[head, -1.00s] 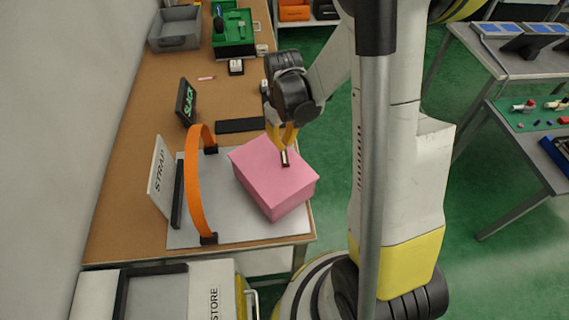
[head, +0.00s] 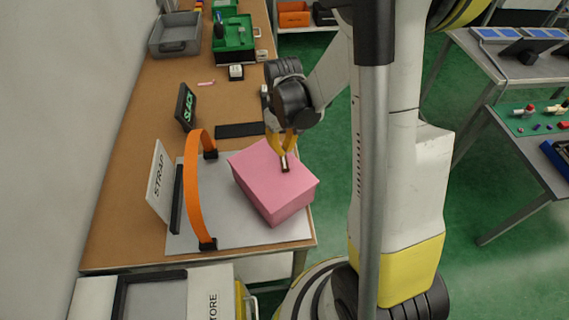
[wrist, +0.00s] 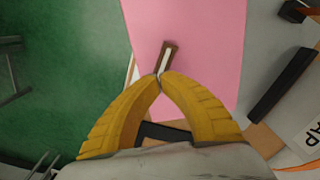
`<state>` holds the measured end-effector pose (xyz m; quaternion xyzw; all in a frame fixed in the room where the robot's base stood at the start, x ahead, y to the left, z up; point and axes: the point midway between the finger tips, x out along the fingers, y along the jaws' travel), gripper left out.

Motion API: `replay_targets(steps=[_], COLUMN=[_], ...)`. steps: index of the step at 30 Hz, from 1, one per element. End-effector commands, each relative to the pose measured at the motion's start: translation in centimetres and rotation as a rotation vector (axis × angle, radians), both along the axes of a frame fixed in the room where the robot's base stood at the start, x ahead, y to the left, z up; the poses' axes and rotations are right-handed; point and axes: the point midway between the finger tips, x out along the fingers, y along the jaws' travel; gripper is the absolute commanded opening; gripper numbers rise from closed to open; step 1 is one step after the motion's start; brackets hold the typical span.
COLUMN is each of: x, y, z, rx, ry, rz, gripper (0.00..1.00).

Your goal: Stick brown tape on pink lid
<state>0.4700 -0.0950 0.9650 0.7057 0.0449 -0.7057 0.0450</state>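A pink box with a flat pink lid (head: 262,178) stands on a grey sheet near the front of the bench. The lid also fills the upper middle of the wrist view (wrist: 205,35). My gripper (head: 286,154) has yellow fingers and is over the lid, pointing down. In the wrist view its fingertips (wrist: 160,76) come together on the near end of a small brown tape piece (wrist: 172,49) with a pale strip along it. The tape (head: 285,165) is at the lid's surface, toward its right side. Whether it touches the lid, I cannot tell.
An orange strap (head: 193,195) arches up left of the box, beside a STRAP sign (head: 160,182). A grey bin (head: 175,36) and green tray (head: 234,45) stand farther back.

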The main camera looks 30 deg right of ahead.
Motion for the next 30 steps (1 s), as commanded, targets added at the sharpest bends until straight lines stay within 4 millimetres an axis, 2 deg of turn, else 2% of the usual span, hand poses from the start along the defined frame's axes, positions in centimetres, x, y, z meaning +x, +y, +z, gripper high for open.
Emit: replay_targets(steps=[14, 30], x=[0.0, 0.0], y=[0.0, 0.0], z=[-0.1, -1.1], rx=[0.000, 0.000], ry=[0.000, 0.000], rz=[0.000, 0.000], gripper=[0.00, 0.00])
